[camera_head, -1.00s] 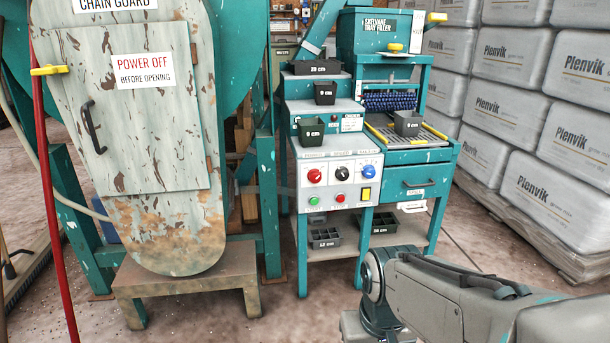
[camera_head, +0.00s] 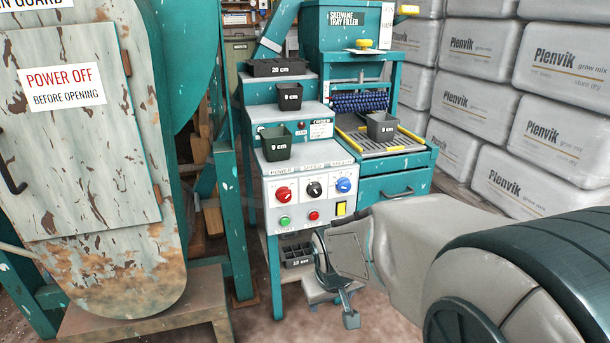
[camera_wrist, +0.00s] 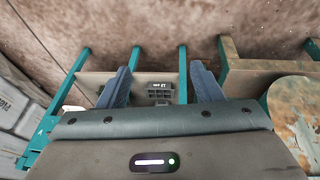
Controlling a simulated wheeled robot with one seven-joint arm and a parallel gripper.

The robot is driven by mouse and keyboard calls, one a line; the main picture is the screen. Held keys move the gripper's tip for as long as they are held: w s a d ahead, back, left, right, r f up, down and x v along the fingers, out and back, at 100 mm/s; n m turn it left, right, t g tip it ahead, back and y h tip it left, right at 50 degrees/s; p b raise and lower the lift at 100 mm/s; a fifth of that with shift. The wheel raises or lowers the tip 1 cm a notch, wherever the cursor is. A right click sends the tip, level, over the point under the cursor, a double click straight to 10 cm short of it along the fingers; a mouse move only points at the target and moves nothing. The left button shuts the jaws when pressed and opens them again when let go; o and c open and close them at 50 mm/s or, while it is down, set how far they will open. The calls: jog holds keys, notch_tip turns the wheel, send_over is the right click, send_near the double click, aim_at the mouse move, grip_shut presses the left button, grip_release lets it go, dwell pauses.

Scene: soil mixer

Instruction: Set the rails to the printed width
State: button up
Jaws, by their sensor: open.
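The teal tray filler (camera_head: 345,31) stands right of centre in the head view. Yellow rails (camera_head: 350,143) run along its slatted bed, with another yellow rail (camera_head: 411,134) on the right side. A dark grey pot (camera_head: 382,127) with a size label stands on the bed between them. A "20 cm" tray (camera_head: 275,68) and two smaller labelled pots (camera_head: 290,96) (camera_head: 276,143) sit on the stepped shelves. My gripper (camera_wrist: 161,80) is open and empty in the wrist view, its two fingers apart above the lower shelf. In the head view it is low in front of the machine, below the bed.
A control panel (camera_head: 311,194) with knobs and buttons faces front. A labelled cell tray (camera_head: 297,255) lies on the lower shelf. A rusty guarded machine (camera_head: 90,150) stands left, and stacked Plenvik bags (camera_head: 545,75) stand right. Bare floor lies in front.

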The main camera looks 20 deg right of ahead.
jog(key=w+d+f+n+t+y+p, duration=0.15)
jog(key=w+d+t, duration=0.3)
jog(key=w, duration=0.45)
jog(key=w+d+f+t+p, duration=0.1)
jog(key=w+d+t+p, duration=0.2)
jog(key=w+d, duration=0.45)
jog(key=m+t+p, duration=0.2)
jog(key=t+p, duration=0.1)
jog(key=t, duration=0.4)
send_near(346, 188)
jog(key=w+b, duration=0.3)
jog(key=w, duration=0.6)
jog(key=shift+w+f, duration=0.1)
jog(key=shift+w, duration=0.15)
jog(key=c, duration=0.9)
